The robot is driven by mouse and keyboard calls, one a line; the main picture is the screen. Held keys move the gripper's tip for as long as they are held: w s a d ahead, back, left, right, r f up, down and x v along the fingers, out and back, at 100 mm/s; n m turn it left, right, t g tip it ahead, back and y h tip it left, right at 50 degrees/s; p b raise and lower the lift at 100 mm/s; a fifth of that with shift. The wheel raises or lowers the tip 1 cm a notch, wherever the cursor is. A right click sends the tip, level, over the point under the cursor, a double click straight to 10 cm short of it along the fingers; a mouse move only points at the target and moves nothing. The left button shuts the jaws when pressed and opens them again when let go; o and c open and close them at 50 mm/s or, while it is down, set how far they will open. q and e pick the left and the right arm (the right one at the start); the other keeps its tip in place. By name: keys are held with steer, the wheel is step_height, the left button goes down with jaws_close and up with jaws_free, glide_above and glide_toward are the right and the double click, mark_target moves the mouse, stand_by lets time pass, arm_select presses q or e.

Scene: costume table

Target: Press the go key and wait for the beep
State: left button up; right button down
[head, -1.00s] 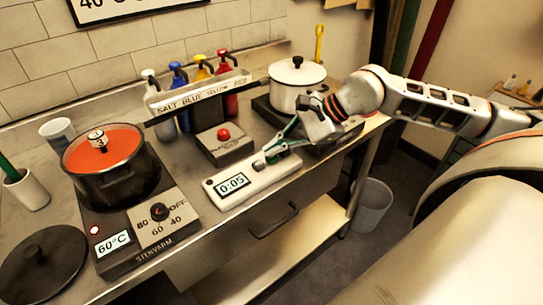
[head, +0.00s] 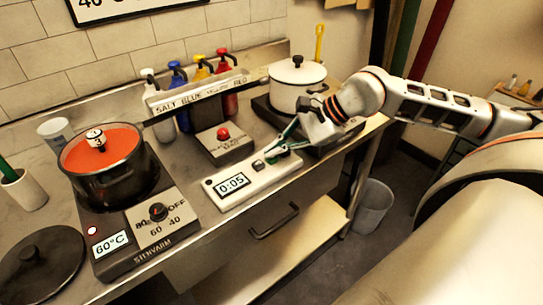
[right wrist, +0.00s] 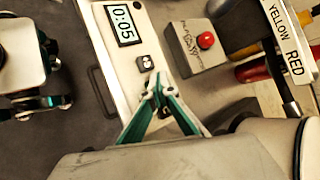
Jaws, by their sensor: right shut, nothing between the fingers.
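The long white timer unit (head: 223,201) lies along the counter's front and its display (head: 233,184) reads 0:05. A small dark key (head: 258,165) sits on its top; the right wrist view shows it (right wrist: 145,63) with pale marks. My right gripper (head: 270,157) is shut and empty, tips down over the unit, just right of that key. In the right wrist view its fingertips (right wrist: 160,84) are close beside the key; contact cannot be told. The fingers hide part of the unit. My left gripper (right wrist: 54,73) shows at that view's left edge, its fingers apart.
A box with a red button (head: 223,134) stands behind the unit, below a rack of pump bottles (head: 202,68). A black pot (head: 110,182) with orange-red contents is on the left hotplate, reading 60°C. A white lidded pot (head: 287,100) is behind my right gripper.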

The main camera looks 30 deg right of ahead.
mark_target(275, 158)
steer(key=shift+f, duration=0.15)
stand_by(0.5)
steer(key=shift+r, duration=0.9)
steer(key=shift+r+p, duration=1.3)
steer(key=shift+r, duration=1.25)
